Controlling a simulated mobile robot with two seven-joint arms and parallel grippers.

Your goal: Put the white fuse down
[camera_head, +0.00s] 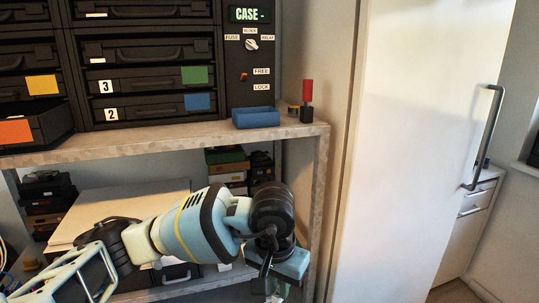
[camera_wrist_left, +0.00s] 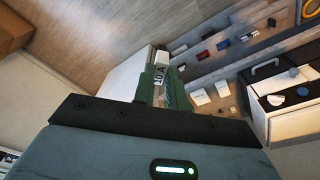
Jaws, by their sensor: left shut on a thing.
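The white fuse (camera_wrist_left: 159,73), with a dark "10A" style label, sits between the green fingers of my left gripper (camera_wrist_left: 161,82) in the left wrist view. The gripper is shut on it, and the fuse points away from the wrist. In the head view my left gripper (camera_head: 274,287) hangs at the bottom edge, below and in front of the shelf, partly cut off. The fuse cannot be made out there. My right gripper is not in view.
The shelf (camera_head: 200,136) carries dark drawers, a blue tray (camera_head: 256,117) and a red-topped tool (camera_head: 307,100). A white door (camera_head: 420,130) stands to the right. The wrist view shows several small parts beside a white-and-black case (camera_wrist_left: 285,90), and wooden floor (camera_wrist_left: 100,40).

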